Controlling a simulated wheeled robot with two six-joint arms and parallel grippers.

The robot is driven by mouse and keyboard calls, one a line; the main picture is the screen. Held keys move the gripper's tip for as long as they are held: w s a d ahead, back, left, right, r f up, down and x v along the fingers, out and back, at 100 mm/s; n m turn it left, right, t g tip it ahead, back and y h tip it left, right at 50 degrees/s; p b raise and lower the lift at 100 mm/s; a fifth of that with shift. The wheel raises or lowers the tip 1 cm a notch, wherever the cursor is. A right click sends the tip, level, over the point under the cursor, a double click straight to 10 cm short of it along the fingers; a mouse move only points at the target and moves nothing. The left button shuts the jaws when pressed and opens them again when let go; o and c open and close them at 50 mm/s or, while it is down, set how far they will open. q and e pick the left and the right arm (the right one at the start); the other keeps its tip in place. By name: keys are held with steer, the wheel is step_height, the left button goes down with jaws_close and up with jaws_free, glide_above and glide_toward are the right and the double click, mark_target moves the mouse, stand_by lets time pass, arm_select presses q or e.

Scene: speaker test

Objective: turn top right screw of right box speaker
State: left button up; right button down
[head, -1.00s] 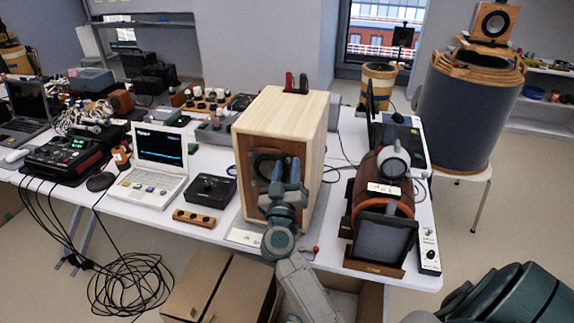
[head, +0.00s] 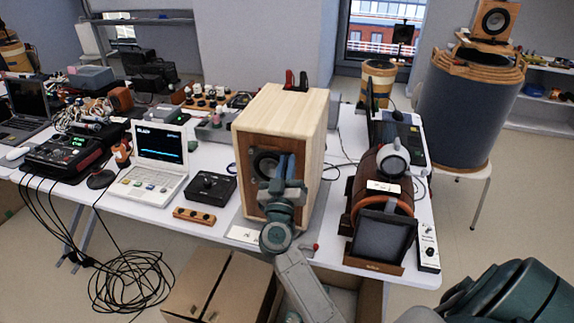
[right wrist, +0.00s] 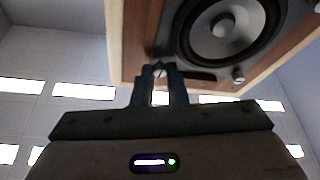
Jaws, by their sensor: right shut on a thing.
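A pale wooden box speaker (head: 314,112) stands on the table, its front with a dark round cone facing me. My right gripper (head: 287,163) is at the right side of that front and hides part of it. In the right wrist view, my right gripper (right wrist: 160,74) is shut on a small silver screw (right wrist: 160,69) at a corner of the speaker's front, beside the cone (right wrist: 224,30). A second screw (right wrist: 238,74) shows farther right there. I cannot tell how far the held screw is turned. My left gripper is not in view.
A barrel-shaped speaker (head: 377,200) stands close to the right of the box. A white laptop (head: 155,160), a black control box (head: 210,188) and a wooden knob strip (head: 194,217) lie to its left.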

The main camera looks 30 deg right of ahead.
arm_select(q)
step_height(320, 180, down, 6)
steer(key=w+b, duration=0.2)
steer(key=b, duration=0.5)
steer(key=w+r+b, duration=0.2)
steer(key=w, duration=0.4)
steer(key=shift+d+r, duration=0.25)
arm_select(e)
steer(key=shift+w+a+r+n+g+y, duration=0.15)
steer(key=shift+n+g+y, duration=0.9)
steer(key=shift+n, duration=4.35)
steer(key=shift+s+d+r+n+g+y, duration=0.2)
steer(key=shift+n+g, duration=1.55)
steer(key=shift+n, duration=3.65)
steer(key=shift+w+a+r+n+g+y, duration=0.25)
steer(key=shift+n+g+y, duration=0.8)
steer(key=shift+n, duration=4.35)
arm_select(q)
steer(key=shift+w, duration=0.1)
arm_select(e)
steer(key=shift+s+g+h, duration=0.1)
steer(key=shift+g+h, duration=0.25)
steer(key=shift+h, duration=0.05)
